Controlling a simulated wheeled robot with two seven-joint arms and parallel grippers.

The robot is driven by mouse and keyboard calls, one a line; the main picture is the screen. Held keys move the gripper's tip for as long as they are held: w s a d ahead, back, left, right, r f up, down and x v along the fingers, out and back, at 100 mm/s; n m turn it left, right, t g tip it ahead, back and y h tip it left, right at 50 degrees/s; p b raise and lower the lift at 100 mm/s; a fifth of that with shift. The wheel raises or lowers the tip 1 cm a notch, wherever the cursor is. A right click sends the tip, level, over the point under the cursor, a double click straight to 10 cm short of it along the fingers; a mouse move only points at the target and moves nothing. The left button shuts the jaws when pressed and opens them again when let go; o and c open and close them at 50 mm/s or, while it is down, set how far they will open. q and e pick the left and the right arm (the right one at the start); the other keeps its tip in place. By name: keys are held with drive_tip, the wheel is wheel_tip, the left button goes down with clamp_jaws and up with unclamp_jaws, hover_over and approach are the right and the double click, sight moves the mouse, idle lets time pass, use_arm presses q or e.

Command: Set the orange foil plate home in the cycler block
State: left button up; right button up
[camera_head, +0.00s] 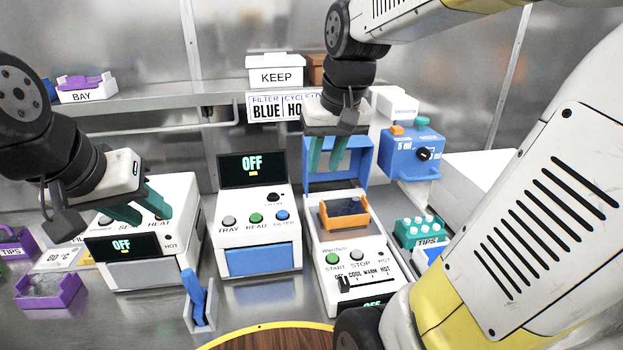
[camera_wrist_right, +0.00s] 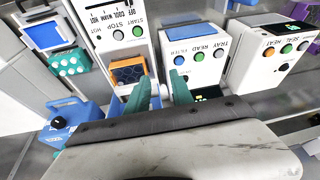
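The orange foil plate (camera_head: 345,224), with a dark top, sits on the cycler block of the white cycler (camera_head: 330,285). It also shows in the right wrist view (camera_wrist_right: 127,74). I cannot tell whether it is fully down. The cycler's blue lid (camera_head: 352,170) stands open behind the plate. My right gripper (camera_head: 325,155) is open and empty, above and behind the plate, in front of the lid. Its two green fingers are apart in the right wrist view (camera_wrist_right: 160,92). My left gripper (camera_head: 143,208) is open and empty over the sealer (camera_head: 130,245) at the left.
The reader (camera_head: 257,230) stands left of the cycler. A green tips rack (camera_head: 420,232) and a blue dispenser (camera_head: 410,150) are at the right. A purple tray (camera_head: 50,292), a blue tool in a holder (camera_head: 198,312) and a wooden round (camera_head: 270,338) lie nearer.

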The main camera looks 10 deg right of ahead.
drive_tip(key=s+a+t+y, duration=0.1)
drive_tip(key=s+a+t, duration=0.1)
drive_tip(key=s, duration=0.6)
drive_tip(key=shift+s+f, duration=0.3)
drive_tip(key=shift+s, duration=0.05)
drive_tip(key=shift+a, duration=0.1)
idle(0.6)
